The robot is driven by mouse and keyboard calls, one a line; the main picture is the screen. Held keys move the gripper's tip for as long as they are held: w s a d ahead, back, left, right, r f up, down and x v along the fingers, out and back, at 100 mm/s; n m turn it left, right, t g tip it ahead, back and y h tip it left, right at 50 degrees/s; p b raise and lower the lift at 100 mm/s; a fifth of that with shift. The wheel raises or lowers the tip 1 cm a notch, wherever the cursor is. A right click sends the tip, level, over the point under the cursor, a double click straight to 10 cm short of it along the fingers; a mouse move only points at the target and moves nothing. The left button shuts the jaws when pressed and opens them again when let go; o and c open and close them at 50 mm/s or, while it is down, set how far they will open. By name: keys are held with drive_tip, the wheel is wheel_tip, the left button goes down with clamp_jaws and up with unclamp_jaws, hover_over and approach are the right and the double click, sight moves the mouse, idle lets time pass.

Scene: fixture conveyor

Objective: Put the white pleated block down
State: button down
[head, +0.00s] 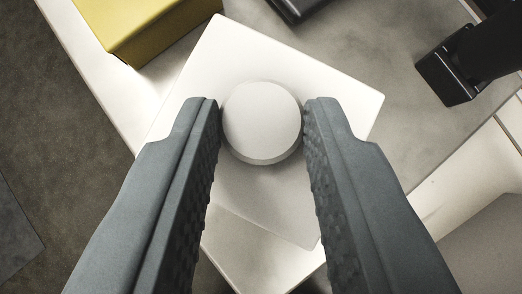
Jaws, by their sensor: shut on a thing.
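My gripper (261,112) has its two grey ridged fingers on either side of a round white knob (262,122) and is shut on it. The knob stands on a flat white square plate (335,98), which I take to be the top of the white pleated block. No pleats show from above. The plate lies turned at an angle in the picture, and the fingers cover parts of it. Its sides and underside are hidden, so I cannot tell whether it touches the surface below.
A yellow block (145,28) is at the upper left, near the pale edge. A dark object (297,8) is cut off at the top. A black fixture (450,75) stands at the right. Grey surface (375,45) shows bare between the plate and the fixture. Dark floor (65,140) lies at left.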

drive_tip(key=shift+f, duration=0.65)
drive_tip(key=c, duration=1.1)
unclamp_jaws()
drive_tip(key=shift+r, duration=0.1)
drive_tip(key=v, duration=1.2)
drive_tip(key=shift+s+d, duration=0.1)
